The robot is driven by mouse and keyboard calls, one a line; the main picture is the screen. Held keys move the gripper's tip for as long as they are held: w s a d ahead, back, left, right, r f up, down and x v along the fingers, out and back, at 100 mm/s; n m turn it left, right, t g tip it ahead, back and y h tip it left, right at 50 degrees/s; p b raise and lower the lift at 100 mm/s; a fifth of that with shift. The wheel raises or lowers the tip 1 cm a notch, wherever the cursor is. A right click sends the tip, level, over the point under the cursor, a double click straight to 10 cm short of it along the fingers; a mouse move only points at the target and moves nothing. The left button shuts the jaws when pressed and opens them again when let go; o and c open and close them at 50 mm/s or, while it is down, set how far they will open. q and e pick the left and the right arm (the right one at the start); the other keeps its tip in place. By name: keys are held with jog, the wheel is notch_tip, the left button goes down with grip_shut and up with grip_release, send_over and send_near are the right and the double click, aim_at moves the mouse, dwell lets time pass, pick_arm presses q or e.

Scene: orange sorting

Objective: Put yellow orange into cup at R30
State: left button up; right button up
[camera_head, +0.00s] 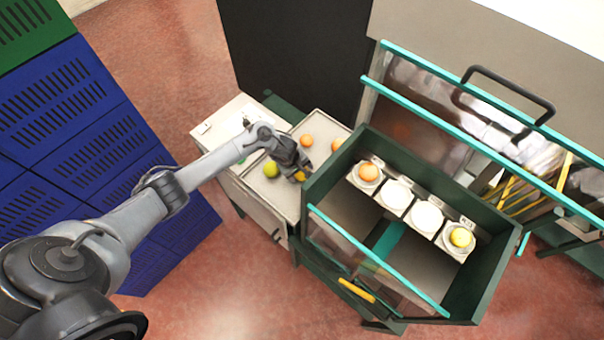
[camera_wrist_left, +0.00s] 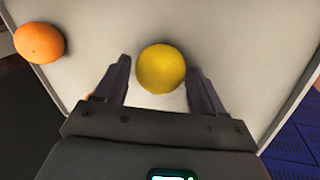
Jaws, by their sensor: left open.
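A yellow orange (camera_wrist_left: 161,69) lies on the pale tray (camera_wrist_left: 245,50). In the left wrist view it is between the fingers of my open left gripper (camera_wrist_left: 161,82), with gaps at both sides. In the head view my left gripper (camera_head: 304,171) is low over the tray (camera_head: 283,200) and partly hides a yellow fruit (camera_head: 300,176) at its fingertips. In the green-framed box, a row of white cups shows. The leftmost holds an orange (camera_head: 369,171); the rightmost cup (camera_head: 455,251) holds a yellow orange (camera_head: 460,237). Two middle cups (camera_head: 397,195) (camera_head: 427,216) look empty. The cup labels are too small to read surely. My right gripper is not in view.
The tray also holds a yellow-green fruit (camera_head: 271,170) and two oranges (camera_head: 307,140) (camera_head: 336,145). One orange (camera_wrist_left: 39,42) shows left in the wrist view. The box's green wall (camera_head: 325,178) rises right of the gripper. Blue crates (camera_head: 70,100) stand left.

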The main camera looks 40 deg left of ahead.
pick_arm(q)
jog(key=c, duration=1)
jog(key=shift+o, duration=0.2)
jog(key=shift+r, duration=0.1)
